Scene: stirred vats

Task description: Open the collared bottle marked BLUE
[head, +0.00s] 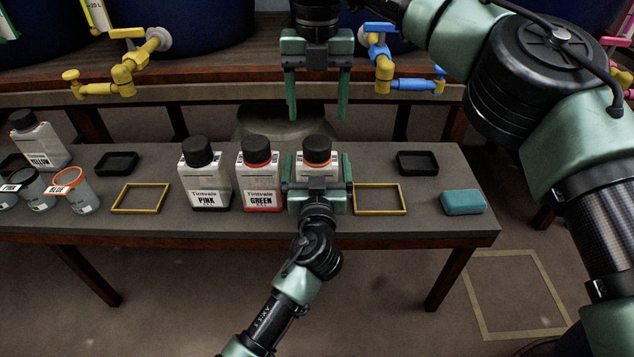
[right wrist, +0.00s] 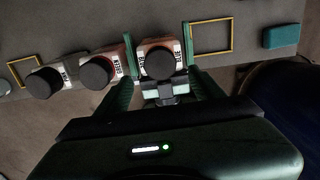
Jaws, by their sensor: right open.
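The bottle marked BLUE (head: 316,164) stands upright on the bench, third in a row, with a black cap and an orange collar. Its label reads in the right wrist view (right wrist: 143,62), but my left gripper covers its front in the head view. My left gripper (head: 318,170) comes in from the front, its fingers pressed along both sides of this bottle. My right gripper (head: 318,115) points down from above, open and empty, apart from the cap. Its fingers also show in the right wrist view (right wrist: 160,85), on either side of the bottle.
Bottles PINK (head: 205,175), without a collar, and GREEN (head: 258,175), red-collared, stand close on the left. A YELLOW bottle (head: 40,142) and labelled cups (head: 75,190) are further left. Yellow frames (head: 381,212), black trays (head: 417,176) and a teal block (head: 463,202) lie on the bench. Taps (head: 383,70) are behind.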

